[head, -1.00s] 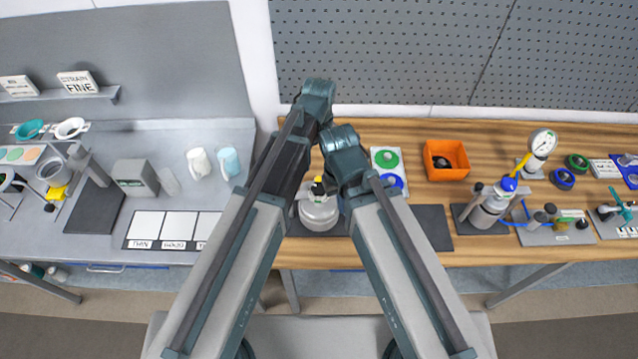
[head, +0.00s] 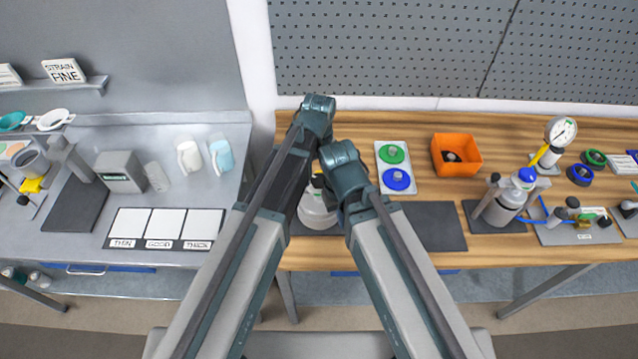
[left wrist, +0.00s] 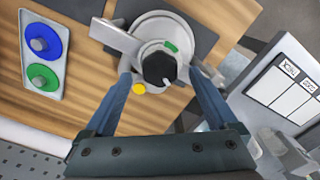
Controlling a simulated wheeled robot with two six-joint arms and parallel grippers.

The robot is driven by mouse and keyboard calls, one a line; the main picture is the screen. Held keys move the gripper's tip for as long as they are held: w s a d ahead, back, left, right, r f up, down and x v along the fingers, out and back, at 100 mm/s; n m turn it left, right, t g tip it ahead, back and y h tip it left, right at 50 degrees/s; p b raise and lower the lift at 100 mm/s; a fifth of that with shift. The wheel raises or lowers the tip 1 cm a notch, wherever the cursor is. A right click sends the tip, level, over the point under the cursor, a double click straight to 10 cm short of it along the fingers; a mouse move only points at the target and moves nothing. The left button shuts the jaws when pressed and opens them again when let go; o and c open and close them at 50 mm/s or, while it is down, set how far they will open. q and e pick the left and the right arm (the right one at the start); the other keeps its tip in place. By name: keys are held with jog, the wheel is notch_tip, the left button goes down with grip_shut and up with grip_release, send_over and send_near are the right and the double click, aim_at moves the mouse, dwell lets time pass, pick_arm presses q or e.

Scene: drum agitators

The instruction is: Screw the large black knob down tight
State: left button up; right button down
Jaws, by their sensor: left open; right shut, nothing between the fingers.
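The large black knob (left wrist: 158,68), with a pale pointer mark, sits on top of a round grey-white vessel (left wrist: 152,28) with a green label. In the head view the vessel (head: 318,212) stands on the wooden bench, its top mostly hidden by my arms. My left gripper (left wrist: 158,72) is open above the vessel, with one blue finger on each side of the knob; I cannot tell whether they touch it. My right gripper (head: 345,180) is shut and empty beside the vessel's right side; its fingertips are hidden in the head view.
A tray with a green disc (head: 392,153) and a blue disc (head: 397,179) lies right of the vessel. Beyond are an orange bin (head: 456,155) and a gauge assembly (head: 560,131). A dark mat (head: 435,226) is bare. A grey bench stands at left.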

pick_arm(q)
jog(key=shift+f+b, duration=0.45)
jog(key=shift+f, duration=0.5)
pick_arm(e)
jog(key=shift+f, duration=0.9)
pick_arm(q)
jog(key=shift+r, duration=0.1)
jog(key=c, duration=1.4)
jog(key=shift+m, duration=0.3)
